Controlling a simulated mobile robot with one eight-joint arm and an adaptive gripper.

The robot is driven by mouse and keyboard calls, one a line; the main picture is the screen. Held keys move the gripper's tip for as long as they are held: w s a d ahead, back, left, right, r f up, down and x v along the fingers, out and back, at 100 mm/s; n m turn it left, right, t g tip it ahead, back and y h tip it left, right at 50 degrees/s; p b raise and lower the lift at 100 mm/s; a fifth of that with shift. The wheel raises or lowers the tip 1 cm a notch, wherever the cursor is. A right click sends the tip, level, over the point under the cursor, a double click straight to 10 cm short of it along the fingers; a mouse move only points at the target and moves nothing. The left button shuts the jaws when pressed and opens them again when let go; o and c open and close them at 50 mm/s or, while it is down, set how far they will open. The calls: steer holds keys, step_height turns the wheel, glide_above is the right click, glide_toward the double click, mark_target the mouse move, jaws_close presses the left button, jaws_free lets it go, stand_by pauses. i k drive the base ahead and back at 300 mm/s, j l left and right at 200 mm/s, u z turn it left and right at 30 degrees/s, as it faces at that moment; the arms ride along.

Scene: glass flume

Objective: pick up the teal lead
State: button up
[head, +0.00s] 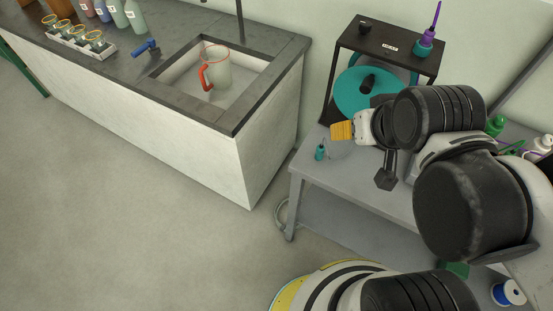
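A small teal plug-like end (320,152), possibly the teal lead, is at the near left corner of the grey bench (300,168). A thin pale loop shows just right of it, but I cannot tell whether the two are joined. My gripper (343,131), with a yellow ridged tip, is above and to the right of the plug, apart from it in the picture. I see it from the side, so the gap between its fingers is hidden. My arm covers much of the bench.
A dark stand (392,38) with a teal disc (352,95) is close behind my gripper. A purple and teal item (425,42) stands on top. Green bottles and cables are at the right. A counter with a sink (240,105) and red-handled jug (217,72) is left; open floor lies in front.

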mark_target(320, 150)
steer(key=k+j+z, duration=0.1)
steer(key=j, duration=0.35)
steer(key=k+j+z, duration=0.15)
steer(key=j, duration=0.3)
steer(key=k+j+z, duration=0.1)
steer(key=j, duration=0.3)
steer(key=k+j+z, duration=0.15)
steer(key=j, duration=0.25)
steer(key=k+j+z, duration=0.1)
steer(key=k+j, duration=0.2)
steer(key=j, duration=0.1)
